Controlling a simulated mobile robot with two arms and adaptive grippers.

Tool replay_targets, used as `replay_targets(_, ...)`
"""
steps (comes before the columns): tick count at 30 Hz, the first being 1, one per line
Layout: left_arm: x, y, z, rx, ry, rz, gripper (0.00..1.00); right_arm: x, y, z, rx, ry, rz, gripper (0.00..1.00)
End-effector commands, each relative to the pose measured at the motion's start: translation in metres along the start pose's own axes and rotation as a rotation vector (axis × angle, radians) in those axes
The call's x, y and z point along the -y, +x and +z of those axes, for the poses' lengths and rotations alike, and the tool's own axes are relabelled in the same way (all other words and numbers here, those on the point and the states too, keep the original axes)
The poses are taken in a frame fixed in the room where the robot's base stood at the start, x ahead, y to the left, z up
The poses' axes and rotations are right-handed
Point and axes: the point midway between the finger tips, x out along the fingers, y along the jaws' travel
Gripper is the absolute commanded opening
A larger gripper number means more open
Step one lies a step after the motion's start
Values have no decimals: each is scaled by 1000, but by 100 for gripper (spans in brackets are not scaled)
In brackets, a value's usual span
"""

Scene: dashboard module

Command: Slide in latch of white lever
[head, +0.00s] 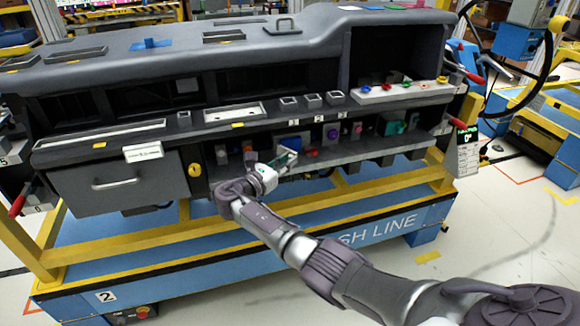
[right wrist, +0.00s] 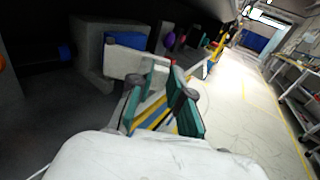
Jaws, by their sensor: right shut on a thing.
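My right gripper (head: 286,158) is at the lower shelf of the dashboard module, near its middle. In the right wrist view the gripper's green-padded fingers (right wrist: 164,76) are closed around the end of a pale white piece, which looks like the white lever (right wrist: 125,62). The lever sticks out to the left of the fingers, in front of a grey block (right wrist: 88,52). A blue part shows behind its upper edge. The fingers hide the lever's gripped end, and its latch cannot be made out. My left gripper is not in view.
The grey dashboard (head: 200,60) stands on a yellow and blue cart (head: 240,225). A purple knob (head: 332,134) and other coloured controls sit right of the gripper on the lower shelf (head: 380,147). A drawer (head: 120,184) is at the left.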

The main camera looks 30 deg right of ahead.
Motion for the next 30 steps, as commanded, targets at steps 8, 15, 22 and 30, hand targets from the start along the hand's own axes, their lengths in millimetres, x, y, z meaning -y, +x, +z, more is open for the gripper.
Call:
replay_targets(8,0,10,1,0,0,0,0,-2,-3,0,-1,0,-51,0)
replay_targets(15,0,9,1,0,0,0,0,-2,-3,0,-1,0,-54,0)
replay_targets(22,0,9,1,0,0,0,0,-2,-2,1,-1,1,-54,32)
replay_targets(30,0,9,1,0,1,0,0,-2,-2,0,0,1,-53,44)
